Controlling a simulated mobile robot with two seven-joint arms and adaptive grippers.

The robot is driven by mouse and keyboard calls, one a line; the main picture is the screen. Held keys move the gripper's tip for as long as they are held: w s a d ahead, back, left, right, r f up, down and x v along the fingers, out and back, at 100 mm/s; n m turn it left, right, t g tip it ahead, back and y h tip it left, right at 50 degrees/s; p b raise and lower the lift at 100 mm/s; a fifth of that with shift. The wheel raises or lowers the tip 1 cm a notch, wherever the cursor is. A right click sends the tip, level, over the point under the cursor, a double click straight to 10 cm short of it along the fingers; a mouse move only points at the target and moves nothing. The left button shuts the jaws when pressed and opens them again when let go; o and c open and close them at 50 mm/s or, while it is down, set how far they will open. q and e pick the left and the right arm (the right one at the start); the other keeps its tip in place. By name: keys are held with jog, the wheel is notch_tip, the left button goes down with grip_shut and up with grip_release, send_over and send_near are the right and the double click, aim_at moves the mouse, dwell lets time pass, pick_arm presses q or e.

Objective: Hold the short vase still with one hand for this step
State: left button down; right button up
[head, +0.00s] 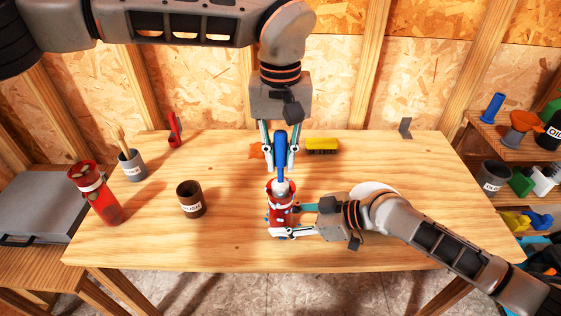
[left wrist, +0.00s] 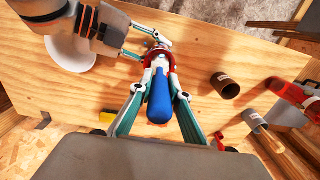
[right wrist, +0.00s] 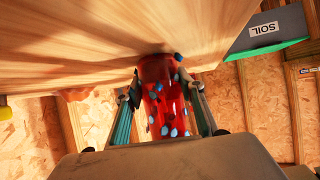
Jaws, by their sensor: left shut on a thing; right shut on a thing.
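The short vase (head: 281,212) is red with blue chips and stands upright near the table's front middle. My right gripper (head: 287,221) is shut on its body from the right; the right wrist view shows the red, see-through wall (right wrist: 165,105) between the two fingers. My left gripper (head: 280,164) is above the vase, shut on a tool with a blue handle (head: 281,145). The handle (left wrist: 159,100) also shows in the left wrist view. The tool's grey lower end is at the vase's mouth; how deep it goes is hidden.
A yellow brush (head: 322,145) lies behind. A white plate (left wrist: 70,48) is partly behind my right gripper. The table's right side is mostly clear.

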aim_at(280, 132)
pick_arm(q)
jog(key=shift+f, duration=0.1)
jog(key=shift+f, duration=2.2)
jog(key=shift+r, duration=6.3)
pick_arm(e)
jog(key=o, duration=1)
jog(key=shift+d, duration=0.1)
